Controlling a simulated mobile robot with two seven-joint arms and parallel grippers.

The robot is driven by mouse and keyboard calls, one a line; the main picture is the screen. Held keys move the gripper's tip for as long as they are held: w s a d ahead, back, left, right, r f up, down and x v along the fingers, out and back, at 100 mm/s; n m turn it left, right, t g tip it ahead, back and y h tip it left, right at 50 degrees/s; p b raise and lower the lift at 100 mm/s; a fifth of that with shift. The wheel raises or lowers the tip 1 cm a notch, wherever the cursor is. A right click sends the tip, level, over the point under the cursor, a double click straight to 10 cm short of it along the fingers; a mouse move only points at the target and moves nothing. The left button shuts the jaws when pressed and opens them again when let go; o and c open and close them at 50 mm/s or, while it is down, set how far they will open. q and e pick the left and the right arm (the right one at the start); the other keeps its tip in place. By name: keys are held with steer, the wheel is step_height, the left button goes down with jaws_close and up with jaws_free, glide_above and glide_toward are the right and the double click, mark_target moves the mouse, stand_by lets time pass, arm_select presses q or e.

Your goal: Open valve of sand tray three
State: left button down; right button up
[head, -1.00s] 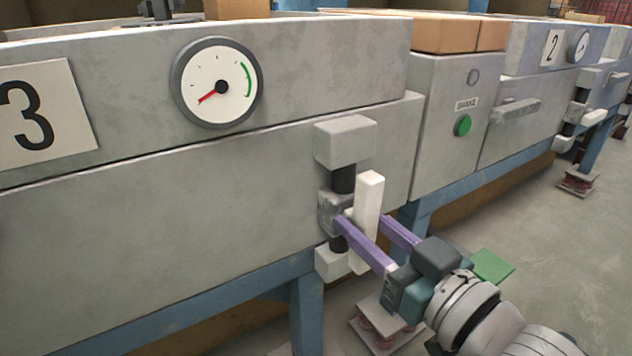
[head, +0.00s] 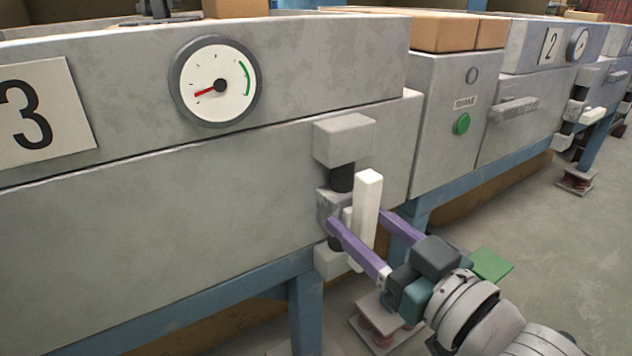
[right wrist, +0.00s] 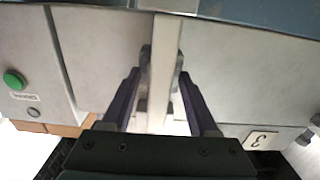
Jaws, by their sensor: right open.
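Sand tray three (head: 150,220) is a grey box with a "3" plate (head: 35,112) and a round gauge (head: 217,81). Its red needle points left, slightly down, away from the green arc. The valve has a white bar handle (head: 367,205), standing near upright, on a grey and black body (head: 344,140) at the tray's right end. My right gripper (head: 362,222) is open, with its purple fingers either side of the handle. In the right wrist view the handle (right wrist: 163,65) runs between the fingers (right wrist: 160,85), with gaps visible on both sides. My left gripper is out of view.
A grey panel with a green shake button (head: 462,124) adjoins on the right. Tray two (head: 550,48) with its own valve (head: 577,105) stands beyond. A blue frame (head: 306,312) runs below. Floor (head: 560,260) at the right is clear.

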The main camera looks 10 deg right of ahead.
steer(key=shift+s+d+r, duration=0.1)
steer(key=shift+s+d, duration=0.05)
steer(key=shift+s, duration=0.25)
steer(key=p+v, duration=0.3)
steer(key=v, duration=0.6)
steer(key=shift+p, duration=0.4)
